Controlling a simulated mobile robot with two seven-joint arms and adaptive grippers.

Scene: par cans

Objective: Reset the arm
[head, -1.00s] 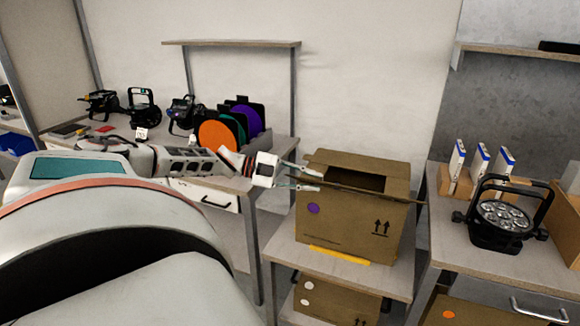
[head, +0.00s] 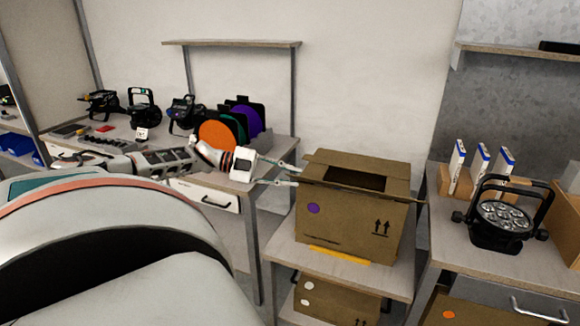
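My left arm reaches in from the left, and its gripper (head: 290,176) is at the left side of an open cardboard box (head: 345,221). The two fingers are spread apart with nothing between them. The fingertips are close to the box's upper left edge; I cannot tell if they touch it. The box stands upright on a small table (head: 290,247), with its flaps open and a purple dot on its front. My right gripper is not in the picture.
A par can (head: 502,214) stands on the right table, beside several white-and-blue boxes (head: 480,165). The left table holds more lamps (head: 143,107) and orange, green and purple discs (head: 216,135). A closed box (head: 335,300) sits below the open box.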

